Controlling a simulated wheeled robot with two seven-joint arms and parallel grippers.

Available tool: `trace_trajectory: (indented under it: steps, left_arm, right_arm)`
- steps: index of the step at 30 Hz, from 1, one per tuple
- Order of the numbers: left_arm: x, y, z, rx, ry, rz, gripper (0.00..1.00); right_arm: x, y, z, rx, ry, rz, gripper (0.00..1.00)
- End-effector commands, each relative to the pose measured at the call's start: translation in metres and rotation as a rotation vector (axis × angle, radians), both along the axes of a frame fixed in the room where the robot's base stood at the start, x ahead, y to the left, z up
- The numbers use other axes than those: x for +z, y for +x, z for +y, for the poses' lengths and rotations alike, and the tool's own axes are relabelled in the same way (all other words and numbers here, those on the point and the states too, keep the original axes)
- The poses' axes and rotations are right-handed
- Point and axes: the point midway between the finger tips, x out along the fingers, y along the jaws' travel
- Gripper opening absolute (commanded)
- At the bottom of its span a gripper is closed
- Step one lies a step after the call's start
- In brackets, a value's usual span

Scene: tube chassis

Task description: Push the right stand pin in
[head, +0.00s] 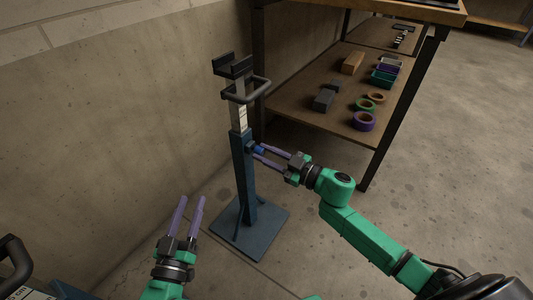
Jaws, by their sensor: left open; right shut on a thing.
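My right gripper (257,154) is at the post's right side, shut on a small blue pin (259,149) at the post. How deep the pin sits cannot be told, as the fingers partly cover it. My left gripper (190,201) is open and empty, low and to the left of the stand, apart from it.
A second stand (14,262) shows partly at the lower left edge. A concrete wall (110,120) runs behind. A workbench (385,110) with a lower shelf holding tape rolls (364,121) and blocks (323,100) stands behind right. The floor at right is clear.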

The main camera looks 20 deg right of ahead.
Motion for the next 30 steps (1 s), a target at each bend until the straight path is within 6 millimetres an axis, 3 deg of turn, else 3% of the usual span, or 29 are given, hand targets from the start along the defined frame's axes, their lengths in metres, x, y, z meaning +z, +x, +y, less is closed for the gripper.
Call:
trace_trajectory:
  steps: [1, 2, 4, 20, 21, 24, 30]
  left_arm:
    - [0.000, 0.000, 0.000, 0.000, 0.000, -0.001, 0.50]
    - [0.000, 0.000, 0.000, 0.000, 0.000, -0.001, 0.50]
    - [0.001, 0.000, 0.000, 0.000, 0.000, -0.002, 0.50]
    - [-0.005, -0.002, -0.001, -0.006, 0.001, 0.028, 0.50]
    - [-0.012, -0.004, -0.002, -0.009, 0.004, 0.051, 0.50]
    - [-0.060, -0.028, -0.004, -0.027, 0.031, 0.183, 0.50]
    - [-0.102, -0.056, -0.006, -0.048, 0.049, 0.319, 0.50]
  right_arm:
    - [0.002, 0.001, 0.000, -0.002, 0.002, -0.004, 0.00]
    - [0.002, 0.001, 0.000, -0.002, 0.001, -0.005, 0.36]
    - [0.002, 0.001, 0.000, -0.002, 0.002, -0.004, 0.63]
    - [0.002, -0.006, -0.005, -0.002, 0.002, -0.001, 0.63]
    - [0.002, -0.008, -0.007, -0.002, 0.001, -0.001, 0.63]
    - [0.002, -0.014, -0.012, -0.001, 0.002, 0.000, 0.63]
    - [0.002, -0.027, -0.022, -0.001, 0.001, -0.001, 0.63]
